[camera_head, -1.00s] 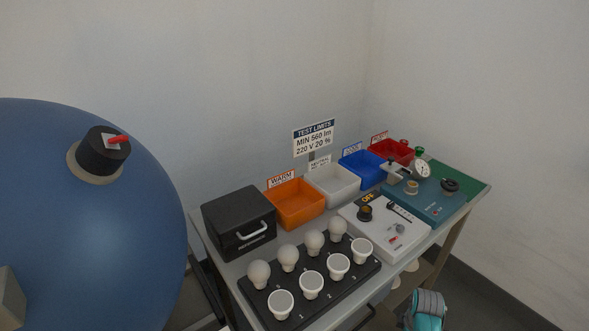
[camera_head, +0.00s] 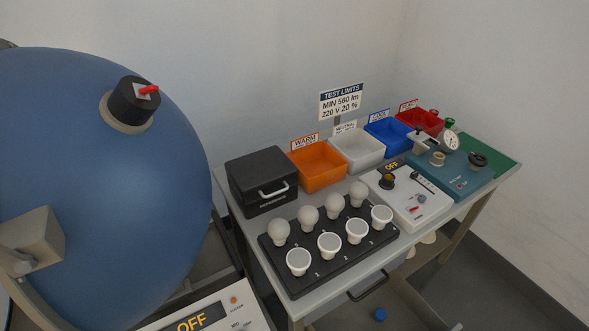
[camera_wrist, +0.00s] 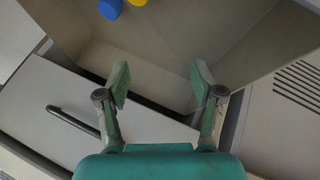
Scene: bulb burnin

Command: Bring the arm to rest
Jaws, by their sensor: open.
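My gripper (camera_wrist: 160,88) shows in the wrist view with its two fingers apart and nothing between them. In the head view my gripper is not visible.
The bench holds a black bulb tray (camera_head: 303,277) with several bulbs, a black box (camera_head: 235,185), and orange (camera_head: 318,186), white, blue and red bins. A large blue sphere (camera_head: 110,220) stands left. A blue object (camera_head: 380,314) lies low beneath the bench.

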